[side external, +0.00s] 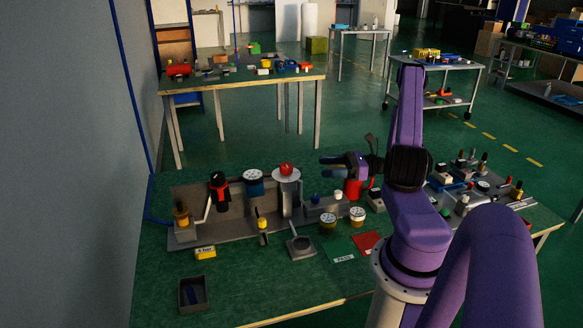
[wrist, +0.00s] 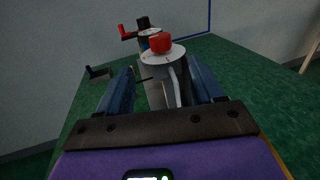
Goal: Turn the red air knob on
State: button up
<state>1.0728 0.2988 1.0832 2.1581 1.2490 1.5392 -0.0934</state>
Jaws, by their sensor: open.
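The red air knob (side external: 286,169) sits on a round pale dial on top of a grey upright post on the bench. In the wrist view the red knob (wrist: 160,43) stands on the white disc, ahead of and between my fingers. My gripper (side external: 328,166) is to the right of the knob, at about its height and apart from it. Its blue fingers are spread and empty, and they also show in the wrist view (wrist: 165,88). A small pointer shows on the dial, but its markings are too small to read.
A blue-bodied gauge (side external: 253,178) and a black-and-red part (side external: 219,188) stand left of the knob. A red cylinder (side external: 352,188) stands below my gripper. Two round gauges (side external: 328,221) and a dark tray (side external: 193,294) are in front.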

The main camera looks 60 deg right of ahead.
aim_at(291, 164)
jog(key=x, duration=1.1)
jog(key=shift+w+a, duration=0.15)
jog(key=shift+w, duration=0.1)
jog(key=shift+c, duration=0.4)
jog(key=c, duration=1)
